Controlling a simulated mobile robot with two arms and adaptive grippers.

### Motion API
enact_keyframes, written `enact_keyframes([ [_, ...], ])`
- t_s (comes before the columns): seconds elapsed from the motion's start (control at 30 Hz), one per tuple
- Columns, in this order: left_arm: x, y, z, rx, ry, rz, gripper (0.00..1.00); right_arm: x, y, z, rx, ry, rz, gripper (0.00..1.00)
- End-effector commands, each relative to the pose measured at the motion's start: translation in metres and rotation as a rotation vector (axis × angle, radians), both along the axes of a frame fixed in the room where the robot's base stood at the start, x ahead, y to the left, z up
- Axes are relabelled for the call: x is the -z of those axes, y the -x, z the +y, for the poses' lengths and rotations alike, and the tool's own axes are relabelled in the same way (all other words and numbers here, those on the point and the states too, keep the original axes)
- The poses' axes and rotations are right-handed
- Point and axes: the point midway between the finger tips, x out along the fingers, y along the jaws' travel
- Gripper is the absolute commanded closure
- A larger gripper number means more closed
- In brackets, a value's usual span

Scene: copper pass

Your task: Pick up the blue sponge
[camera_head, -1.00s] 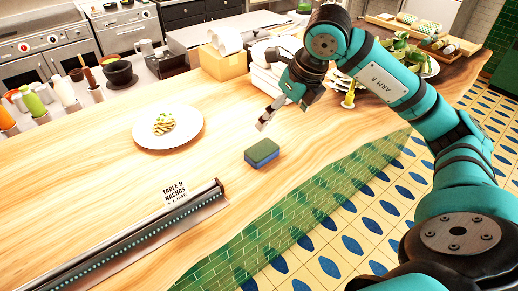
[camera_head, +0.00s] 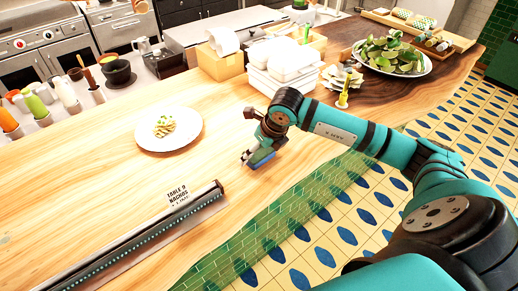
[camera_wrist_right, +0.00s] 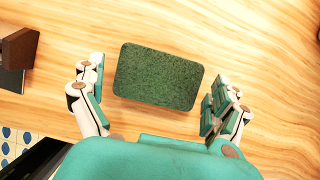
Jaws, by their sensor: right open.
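The sponge (camera_wrist_right: 158,77) lies flat on the wooden counter, its dark green top facing up in the right wrist view. In the head view a blue side of the sponge (camera_head: 262,159) shows under my right gripper (camera_head: 249,157), which hides most of it. My right gripper is open. In the right wrist view its two fingers (camera_wrist_right: 158,108) stand on either side of the sponge, with a gap at the left and the right finger close to its edge. I cannot tell how high the fingertips are above the counter. My left gripper is not in view.
A white plate of food (camera_head: 185,141) lies left of the sponge. A metal ticket rail (camera_head: 130,240) runs along the front left, with a ticket on it. White containers (camera_head: 285,75) and a plate of greens (camera_head: 415,68) stand farther back. The counter's front edge is close by.

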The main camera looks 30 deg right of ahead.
Motion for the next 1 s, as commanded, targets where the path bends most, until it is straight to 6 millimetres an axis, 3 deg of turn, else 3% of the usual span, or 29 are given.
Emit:
enact_keyframes([
  [0.33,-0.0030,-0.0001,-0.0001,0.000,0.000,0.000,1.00,0.0096,-0.0037,0.0006,-0.001,0.000,-0.001,0.00],
  [0.53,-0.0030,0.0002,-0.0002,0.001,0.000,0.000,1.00,0.0094,-0.0036,0.0006,-0.001,0.000,-0.001,0.23],
  [1.0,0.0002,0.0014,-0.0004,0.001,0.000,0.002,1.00,0.0065,-0.0039,0.0006,-0.001,0.000,-0.001,0.24],
])
